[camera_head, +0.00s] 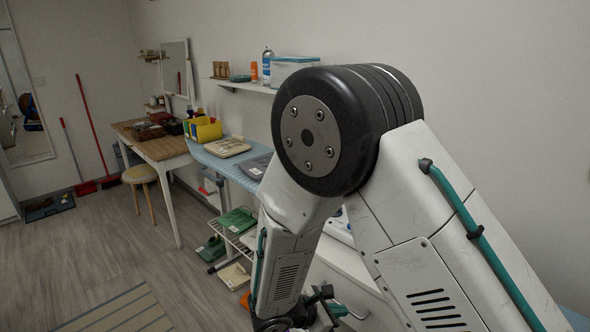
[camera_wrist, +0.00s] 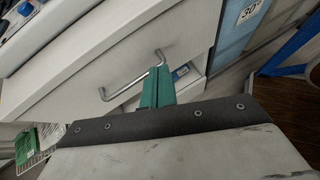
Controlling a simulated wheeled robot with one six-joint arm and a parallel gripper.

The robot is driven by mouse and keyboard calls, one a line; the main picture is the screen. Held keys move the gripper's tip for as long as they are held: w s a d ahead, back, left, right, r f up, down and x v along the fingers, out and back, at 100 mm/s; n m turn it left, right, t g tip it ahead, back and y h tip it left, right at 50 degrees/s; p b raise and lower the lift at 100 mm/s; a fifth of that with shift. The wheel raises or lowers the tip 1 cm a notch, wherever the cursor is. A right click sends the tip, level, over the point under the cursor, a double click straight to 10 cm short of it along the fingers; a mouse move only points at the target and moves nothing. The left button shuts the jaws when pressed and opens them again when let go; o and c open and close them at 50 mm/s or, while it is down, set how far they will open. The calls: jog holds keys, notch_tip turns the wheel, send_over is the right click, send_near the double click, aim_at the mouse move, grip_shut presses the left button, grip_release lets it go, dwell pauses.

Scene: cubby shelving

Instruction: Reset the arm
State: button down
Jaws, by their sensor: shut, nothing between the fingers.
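My arm fills the right half of the head view, folded at a large black joint, with its forearm reaching down to the bottom edge. My gripper is mostly hidden there behind the forearm and the frame's edge. In the wrist view my gripper (camera_wrist: 157,88) shows as two teal fingers pressed together, with nothing between them. The fingers appear in front of a white drawer front with a metal bar handle (camera_wrist: 128,86). I cannot tell whether they touch the handle.
A wooden table (camera_head: 168,148) and stool (camera_head: 139,175) stand at the back left. A blue ironing-board-like surface (camera_head: 222,163) and a low rack (camera_head: 236,236) stand left of my arm. A wall shelf (camera_head: 243,87) holds bottles. The floor (camera_head: 110,250) at left is mostly clear.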

jog(key=s+d+r+m+g+y, duration=0.2)
jog(key=s+d+r+m+y, duration=0.3)
jog(key=s+d+r+m, duration=0.3)
jog(key=s+d+r+m+g+y, duration=0.1)
jog(key=s+d+r+m+y, duration=0.4)
jog(key=s+r+m, duration=0.9)
notch_tip(320, 180, up, 8)
jog(key=s+d, duration=0.1)
jog(key=d, duration=0.1)
jog(key=shift+s+d+g, duration=0.15)
jog(key=shift+d+g, duration=0.25)
